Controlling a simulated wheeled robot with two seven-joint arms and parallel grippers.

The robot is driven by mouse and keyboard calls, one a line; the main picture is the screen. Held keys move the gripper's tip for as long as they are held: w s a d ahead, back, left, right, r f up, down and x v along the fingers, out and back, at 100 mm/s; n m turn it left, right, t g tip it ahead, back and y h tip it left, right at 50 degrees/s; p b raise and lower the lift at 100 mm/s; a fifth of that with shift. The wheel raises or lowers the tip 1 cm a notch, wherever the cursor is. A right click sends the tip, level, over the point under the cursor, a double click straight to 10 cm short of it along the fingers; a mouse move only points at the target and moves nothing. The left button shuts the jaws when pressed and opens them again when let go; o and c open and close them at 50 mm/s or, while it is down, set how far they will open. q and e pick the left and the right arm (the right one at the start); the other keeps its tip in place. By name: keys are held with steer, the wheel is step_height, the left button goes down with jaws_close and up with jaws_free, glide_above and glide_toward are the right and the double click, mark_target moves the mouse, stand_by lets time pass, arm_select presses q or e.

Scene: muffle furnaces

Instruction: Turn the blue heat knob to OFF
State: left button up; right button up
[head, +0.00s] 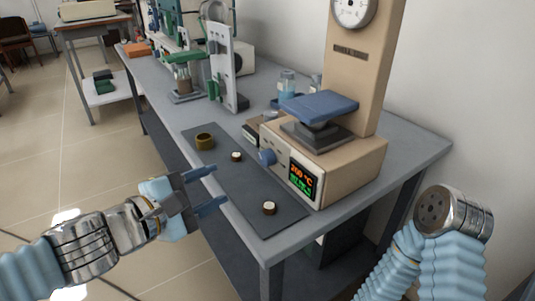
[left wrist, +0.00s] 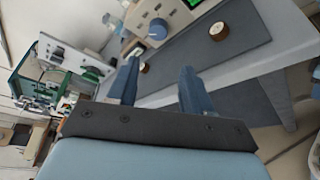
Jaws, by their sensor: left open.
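The blue heat knob (head: 267,157) is on the front of a beige furnace unit (head: 352,165), left of a lit display (head: 302,180) with orange and green characters. The knob also shows in the left wrist view (left wrist: 158,29), beyond my fingertips; its pointer setting is too small to read. My left gripper (head: 218,187) is open and empty, to the left of and nearer than the knob, close to the table's front edge. Its two blue fingers show apart in the left wrist view (left wrist: 158,82). My right arm comes in at the lower right, and its gripper fingers are not visible.
A dark mat (head: 245,186) lies before the furnace unit, with a brass ring (head: 205,141) and two small round pieces (head: 269,208) (head: 236,156) on it. A blue plate (head: 320,106) tops the unit. A green-and-white stand (head: 222,65) is farther back on the grey table (head: 420,150).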

mark_target(263, 160)
arm_select(q)
steer(key=b+x, duration=0.5)
steer(key=shift+w+d+f, duration=0.1)
steer(key=shift+f, duration=0.25)
steer(key=b+x, duration=0.1)
steer(key=x, duration=0.1)
steer(key=b+x, duration=0.1)
steer(key=x, duration=0.2)
steer(key=b+x, duration=0.1)
steer(key=x, duration=0.1)
steer(key=shift+w+d+r, duration=0.15)
steer(key=shift+w+r, duration=0.15)
steer(key=shift+r, duration=0.05)
steer(key=shift+w+d+b, duration=0.2)
steer(key=shift+w+b, duration=0.05)
steer(key=shift+b, duration=0.1)
steer(key=shift+r, duration=0.1)
steer(key=shift+c, duration=0.3)
